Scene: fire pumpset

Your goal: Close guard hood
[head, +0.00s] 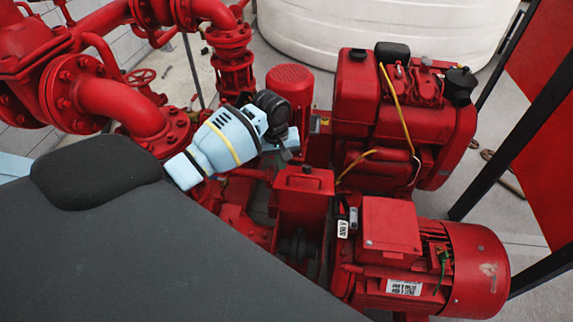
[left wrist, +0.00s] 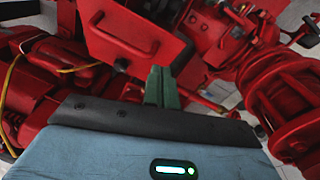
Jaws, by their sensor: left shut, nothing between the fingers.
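The guard hood (head: 303,198) is a red box-like cover between the pump and the electric motor in the head view. It stands tilted up, with the dark coupling (head: 297,247) showing below it. In the left wrist view the hood (left wrist: 115,28) fills the upper middle, with a bar handle on its face. My left gripper (head: 286,154) is just behind the hood's upper edge in the head view. Its green fingers (left wrist: 162,86) are shut with nothing between them, close below the hood's corner; I cannot tell whether they touch it. My right gripper is not in view.
The red electric motor (head: 425,262) lies at the lower right, and a red diesel engine (head: 400,125) stands behind. Red pipes and flanges (head: 110,95) crowd the left. A white tank (head: 385,25) is at the back. A dark frame post (head: 510,150) stands at the right.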

